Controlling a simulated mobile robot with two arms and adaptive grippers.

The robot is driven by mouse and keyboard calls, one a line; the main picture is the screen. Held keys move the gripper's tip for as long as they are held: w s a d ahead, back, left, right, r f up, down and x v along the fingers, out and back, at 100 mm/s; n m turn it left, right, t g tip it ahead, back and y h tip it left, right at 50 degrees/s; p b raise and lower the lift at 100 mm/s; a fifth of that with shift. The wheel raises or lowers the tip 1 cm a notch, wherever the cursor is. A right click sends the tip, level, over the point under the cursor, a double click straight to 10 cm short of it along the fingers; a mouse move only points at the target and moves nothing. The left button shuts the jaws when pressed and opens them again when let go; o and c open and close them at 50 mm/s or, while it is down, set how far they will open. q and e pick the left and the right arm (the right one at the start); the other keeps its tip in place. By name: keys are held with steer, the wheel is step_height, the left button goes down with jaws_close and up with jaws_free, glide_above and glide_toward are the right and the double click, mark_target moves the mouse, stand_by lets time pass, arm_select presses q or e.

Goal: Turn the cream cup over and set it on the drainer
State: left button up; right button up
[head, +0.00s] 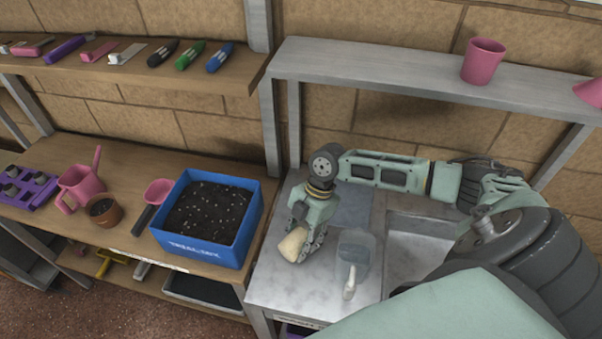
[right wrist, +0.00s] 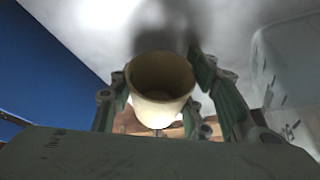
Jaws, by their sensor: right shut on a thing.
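The cream cup (head: 292,245) is held in my right gripper (head: 308,238) above the left end of the pale counter. In the head view it is tilted and partly covered by the fingers. In the right wrist view the cup (right wrist: 160,108) sits between the two fingers (right wrist: 168,100), and its open mouth and hollow inside show. A flat grey-blue panel (head: 354,208) lies behind the gripper on the counter; I cannot tell if it is the drainer. My left gripper is not in view.
A clear container (head: 357,243) with a pale handled thing (head: 350,284) stands just right of the cup. A sink (head: 420,240) is farther right. The blue soil box (head: 205,252) stands close on the left. A shelf with a pink cup (head: 482,62) runs above.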

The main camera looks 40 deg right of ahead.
steer(key=shift+s+a+f, duration=0.15)
steer(key=shift+s+f, duration=0.35)
steer(key=shift+f, duration=0.35)
steer(key=shift+c, duration=0.4)
jaws_close()
steer(key=o, duration=1.1)
jaws_free()
steer(key=shift+w, duration=0.1)
steer(key=o, duration=0.5)
steer(key=shift+w+f, duration=0.15)
steer(key=shift+w, duration=0.45)
steer(key=shift+s+d+r, duration=0.2)
steer(key=shift+r, duration=0.05)
steer(key=v, duration=1.2)
steer(key=shift+w, duration=0.15)
